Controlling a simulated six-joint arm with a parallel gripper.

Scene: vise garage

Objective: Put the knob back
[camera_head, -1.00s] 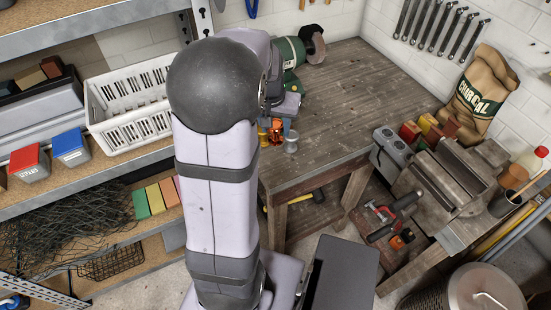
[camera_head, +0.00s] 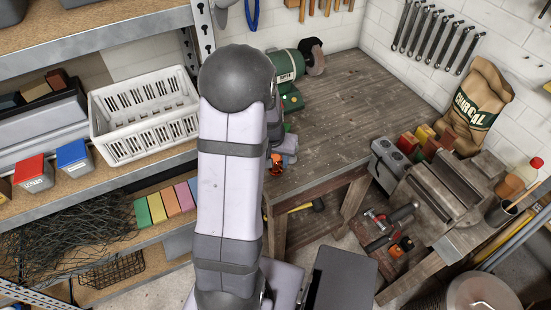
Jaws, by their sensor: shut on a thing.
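My gripper (camera_head: 277,166), with orange at its fingers, is low at the front left edge of the wooden workbench (camera_head: 345,120). It is partly hidden behind my own arm. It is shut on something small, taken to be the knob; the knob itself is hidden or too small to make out. The green bench grinder (camera_head: 285,68) stands on the bench behind my gripper, its lower left part covered by my arm. No bare place for the knob can be made out.
A white basket (camera_head: 150,125) stands on the shelf at left, with red-lidded (camera_head: 32,172) and blue-lidded (camera_head: 74,162) boxes in front. A vise (camera_head: 445,190), a charcoal bag (camera_head: 483,105) and a grey box (camera_head: 388,160) are at right. The middle of the bench is clear.

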